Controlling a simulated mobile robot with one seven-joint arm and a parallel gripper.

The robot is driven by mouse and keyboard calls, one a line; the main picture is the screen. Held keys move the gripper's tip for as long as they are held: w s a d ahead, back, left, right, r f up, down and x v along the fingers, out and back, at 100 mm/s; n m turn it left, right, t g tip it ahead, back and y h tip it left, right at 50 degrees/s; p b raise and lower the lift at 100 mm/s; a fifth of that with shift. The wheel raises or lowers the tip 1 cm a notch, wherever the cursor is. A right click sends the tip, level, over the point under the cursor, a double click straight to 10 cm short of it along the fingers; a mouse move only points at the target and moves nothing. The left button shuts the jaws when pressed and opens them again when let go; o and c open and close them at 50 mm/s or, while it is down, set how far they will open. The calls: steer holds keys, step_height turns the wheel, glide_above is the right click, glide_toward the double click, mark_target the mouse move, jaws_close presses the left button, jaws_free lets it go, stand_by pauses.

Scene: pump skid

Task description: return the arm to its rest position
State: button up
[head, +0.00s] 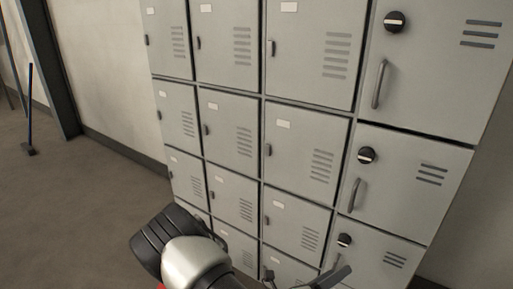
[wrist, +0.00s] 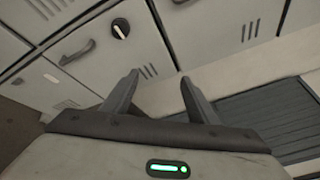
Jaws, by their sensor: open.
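My gripper (head: 308,276) shows at the bottom edge of the head view, low in front of the grey lockers. My arm, black and silver, comes in from the bottom of that view, and much of it is out of frame. In the wrist view my gripper (wrist: 160,78) has its two dark fingers apart, with nothing between them. A green light shows on its body.
A bank of grey lockers (head: 262,95) fills the middle; the right column has black knobs and bar handles. A locker knob (wrist: 121,28) shows tilted in the wrist view, with a dark ribbed surface (wrist: 270,120) at right. Open floor (head: 70,215) lies left.

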steer(key=s+a+r+m+g+y, duration=0.1)
steer(key=s+r+m+g+y, duration=0.45)
steer(key=r+m, duration=0.55)
steer(key=s+a+r+m+g+y, duration=0.2)
steer(key=s+r+m+g+y, duration=0.35)
steer(key=m, duration=0.95)
steer(key=s+a+r+m+t+y+p, duration=0.2)
steer(key=r+m+t+p, duration=0.2)
steer(key=r, duration=1)
steer(key=s+a+r+m+t+y+p, duration=0.1)
steer(key=r+m+p, duration=0.4)
steer(key=r, duration=0.9)
steer(key=s+a+t+p, duration=0.1)
steer(key=a+t+p, duration=0.1)
steer(key=p, duration=0.1)
steer(key=shift+a+m+t+y, duration=0.15)
steer(key=shift+m+t+y, duration=0.25)
steer(key=shift+s, duration=0.1)
